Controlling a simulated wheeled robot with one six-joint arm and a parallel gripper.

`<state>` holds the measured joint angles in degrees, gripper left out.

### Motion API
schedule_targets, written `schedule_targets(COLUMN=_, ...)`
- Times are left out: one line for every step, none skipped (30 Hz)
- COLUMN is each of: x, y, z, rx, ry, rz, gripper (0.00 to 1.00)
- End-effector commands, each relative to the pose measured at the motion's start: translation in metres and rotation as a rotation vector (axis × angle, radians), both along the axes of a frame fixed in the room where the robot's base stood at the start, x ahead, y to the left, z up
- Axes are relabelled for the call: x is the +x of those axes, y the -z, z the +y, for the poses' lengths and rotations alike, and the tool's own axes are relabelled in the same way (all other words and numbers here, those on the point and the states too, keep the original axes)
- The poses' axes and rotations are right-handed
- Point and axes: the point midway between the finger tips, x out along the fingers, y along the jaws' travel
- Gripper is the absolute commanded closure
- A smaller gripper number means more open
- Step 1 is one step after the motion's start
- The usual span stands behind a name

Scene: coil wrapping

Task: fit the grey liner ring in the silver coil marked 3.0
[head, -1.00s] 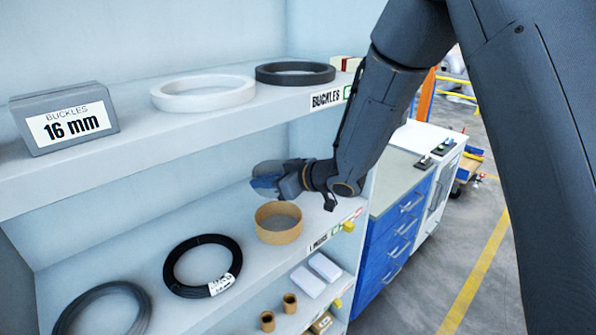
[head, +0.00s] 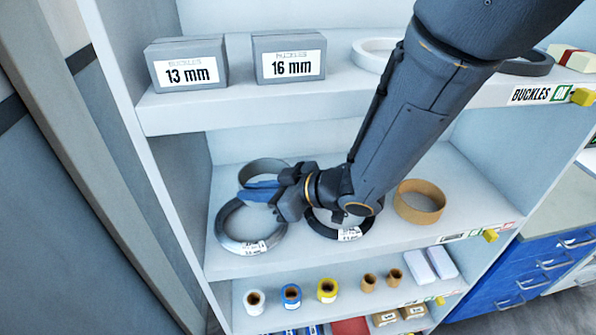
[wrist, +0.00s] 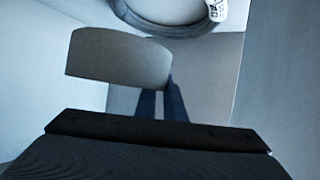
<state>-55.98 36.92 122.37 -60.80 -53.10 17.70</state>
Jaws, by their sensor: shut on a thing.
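The grey liner ring (head: 264,167) is a smooth short band. My gripper (head: 262,191) is shut on its wall with blue fingers. The silver coil (head: 222,229) lies flat on the middle shelf at the left, with a white tag whose print is too small to read surely. The ring is above the coil's back part in the head view, not seated in it. The wrist view shows the ring (wrist: 118,62) at the fingertips and a coil (wrist: 147,22) apart from it at the top edge. The fingers hide part of the ring and coil.
A black coil (head: 318,227) lies right of the silver coil, partly behind my gripper. A brown ring (head: 419,207) stands further right. The upper shelf (head: 190,110) overhangs, with 13 mm (head: 187,68) and 16 mm (head: 289,60) boxes. Spools stand on the lower shelf.

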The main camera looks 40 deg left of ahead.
Motion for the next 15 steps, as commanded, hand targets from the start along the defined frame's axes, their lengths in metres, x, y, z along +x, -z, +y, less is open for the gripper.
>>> schedule_targets(x=-0.016, y=-0.001, z=0.003, rx=-0.001, ry=-0.028, rz=-0.001, gripper=1.0)
schedule_targets(x=-0.023, y=-0.001, z=0.005, rx=-0.001, ry=-0.039, rz=-0.001, gripper=1.0)
schedule_targets(x=-0.031, y=0.0, z=0.006, rx=-0.001, ry=-0.054, rz=-0.002, gripper=1.0)
schedule_targets(x=-0.036, y=0.0, z=0.007, rx=-0.002, ry=-0.061, rz=-0.002, gripper=1.0)
schedule_targets(x=-0.04, y=0.0, z=0.008, rx=-0.002, ry=-0.068, rz=-0.002, gripper=1.0)
schedule_targets(x=-0.044, y=0.0, z=0.008, rx=-0.002, ry=-0.076, rz=-0.003, gripper=1.0)
schedule_targets(x=-0.047, y=0.0, z=0.009, rx=-0.002, ry=-0.08, rz=-0.003, gripper=1.0)
schedule_targets(x=-0.048, y=0.0, z=0.009, rx=-0.002, ry=-0.084, rz=-0.002, gripper=1.0)
schedule_targets(x=-0.05, y=0.0, z=0.009, rx=-0.002, ry=-0.086, rz=-0.003, gripper=1.0)
schedule_targets(x=-0.05, y=0.0, z=0.009, rx=-0.002, ry=-0.087, rz=-0.003, gripper=1.0)
schedule_targets(x=-0.051, y=0.0, z=0.009, rx=-0.002, ry=-0.087, rz=-0.003, gripper=1.0)
schedule_targets(x=-0.051, y=0.0, z=0.009, rx=-0.002, ry=-0.087, rz=-0.003, gripper=1.0)
schedule_targets(x=-0.05, y=0.0, z=0.009, rx=-0.002, ry=-0.087, rz=-0.003, gripper=1.0)
schedule_targets(x=-0.05, y=0.0, z=0.009, rx=-0.003, ry=-0.087, rz=-0.002, gripper=1.0)
schedule_targets(x=-0.05, y=0.0, z=0.009, rx=-0.003, ry=-0.087, rz=-0.002, gripper=1.0)
